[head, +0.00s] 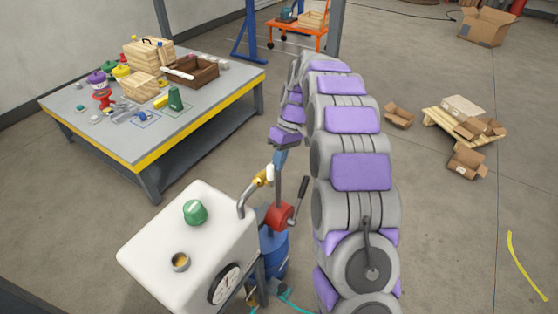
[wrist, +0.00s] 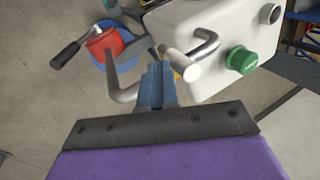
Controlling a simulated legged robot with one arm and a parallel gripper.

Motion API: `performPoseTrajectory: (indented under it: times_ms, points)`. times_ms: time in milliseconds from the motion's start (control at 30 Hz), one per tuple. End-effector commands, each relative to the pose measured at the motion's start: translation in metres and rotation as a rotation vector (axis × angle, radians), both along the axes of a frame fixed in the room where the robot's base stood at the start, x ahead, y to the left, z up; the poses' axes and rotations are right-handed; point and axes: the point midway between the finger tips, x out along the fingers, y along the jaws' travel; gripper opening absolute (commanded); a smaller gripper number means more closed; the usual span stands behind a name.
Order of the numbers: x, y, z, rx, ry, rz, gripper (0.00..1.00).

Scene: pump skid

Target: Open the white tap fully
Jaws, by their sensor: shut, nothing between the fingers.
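The white tap (head: 270,173) is a small white handle by a brass fitting at the end of a bent grey pipe on the white tank (head: 160,240). In the wrist view the tap (wrist: 182,64) is a pale bar with a rounded near end, just right of the fingertips. My gripper (head: 279,160) points down right beside the tap in the head view. Its blue fingers (wrist: 156,70) are together with nothing between them. I cannot tell whether they touch the tap. The fingers hide part of the brass fitting in the wrist view.
A red pump head (head: 279,216) with a black-gripped lever (head: 299,188) sits on a blue drum (head: 274,255) close by. A green cap (head: 195,212) and gauge (head: 224,285) are on the tank. A cluttered workbench (head: 205,110) stands behind left.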

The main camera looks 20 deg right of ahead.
Motion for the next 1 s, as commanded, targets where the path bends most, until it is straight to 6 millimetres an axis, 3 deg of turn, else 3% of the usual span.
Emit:
performPoseTrajectory:
  times_ms: [1000]
  points:
    - [-0.011,0.011,0.005,-0.127,-0.115,0.003,0.0]
